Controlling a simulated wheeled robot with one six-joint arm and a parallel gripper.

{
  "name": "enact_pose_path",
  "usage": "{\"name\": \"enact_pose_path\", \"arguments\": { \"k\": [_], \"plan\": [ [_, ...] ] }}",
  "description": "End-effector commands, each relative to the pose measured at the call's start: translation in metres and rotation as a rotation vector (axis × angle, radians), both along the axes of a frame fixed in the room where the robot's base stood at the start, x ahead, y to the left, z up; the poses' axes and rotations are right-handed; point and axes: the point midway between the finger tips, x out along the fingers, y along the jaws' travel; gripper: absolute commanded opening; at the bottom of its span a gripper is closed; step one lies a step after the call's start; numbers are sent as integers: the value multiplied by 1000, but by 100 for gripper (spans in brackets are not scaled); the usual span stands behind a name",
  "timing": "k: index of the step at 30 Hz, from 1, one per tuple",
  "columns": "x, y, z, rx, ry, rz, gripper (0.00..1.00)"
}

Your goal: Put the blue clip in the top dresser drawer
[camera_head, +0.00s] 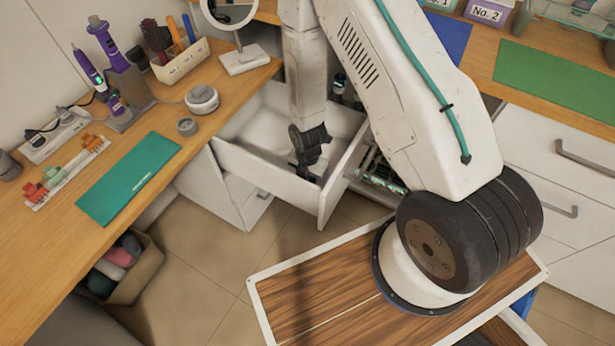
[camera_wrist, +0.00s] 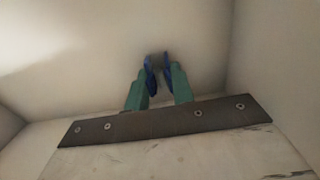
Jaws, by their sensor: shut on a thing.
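My gripper (camera_head: 306,168) reaches down inside the open white top dresser drawer (camera_head: 268,173). In the wrist view, my gripper (camera_wrist: 157,82) has its two green fingers shut on the blue clip (camera_wrist: 150,76). The clip shows as blue parts at both fingertips, over the pale drawer floor (camera_wrist: 75,60). Drawer walls show around it in the wrist view. I cannot tell whether the clip touches the floor. In the head view the clip is too small and dark to make out.
A green mat (camera_head: 128,178) and clips on a white strip (camera_head: 66,172) lie on the left worktop. A round mirror (camera_head: 236,30) stands behind the drawer. A wood-topped cart (camera_head: 320,300) is in front. A basket (camera_head: 124,272) sits under the worktop.

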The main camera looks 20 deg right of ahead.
Motion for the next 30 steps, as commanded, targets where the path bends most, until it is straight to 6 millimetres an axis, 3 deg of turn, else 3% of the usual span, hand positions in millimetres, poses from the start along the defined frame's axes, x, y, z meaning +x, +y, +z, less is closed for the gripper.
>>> {"name": "enact_pose_path", "arguments": {
  "k": [13, 14, 15, 16, 25, 30],
  "plan": [
    [0, 0, -8, 0, -1, 0, 0],
    [1, 0, -8, 0, -1, 0, 32],
    [1, 0, -8, 0, -1, 0, 44],
    [1, 0, -8, 0, -1, 0, 46],
    [1, 0, -6, 0, -1, 0, 46],
    [2, 0, 11, 1, -4, -1, 46]
  ]
}}
